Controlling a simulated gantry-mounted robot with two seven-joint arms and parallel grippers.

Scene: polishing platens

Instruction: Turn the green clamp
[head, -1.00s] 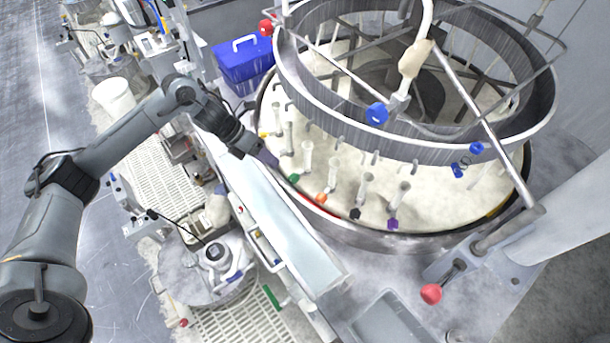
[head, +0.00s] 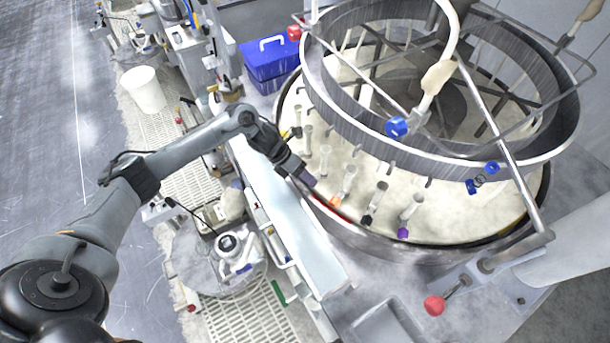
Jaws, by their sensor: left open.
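The green clamp cannot be made out now; my left gripper (head: 308,180) covers its place on the near rim of the round platen (head: 450,215). It belongs to a row of coloured clamps, with the orange clamp (head: 335,202) just to the right of the gripper. My left gripper comes in from the left, jaws toward the rim. It is open, and whether its fingers are around the green clamp or touching it cannot be told. My right gripper is not in view.
A black clamp (head: 367,219) and a purple clamp (head: 403,233) stand farther right along the rim. A large metal ring frame (head: 400,150) hangs above the platen. A blue box (head: 268,62) stands behind, and a red knob (head: 434,305) at front right.

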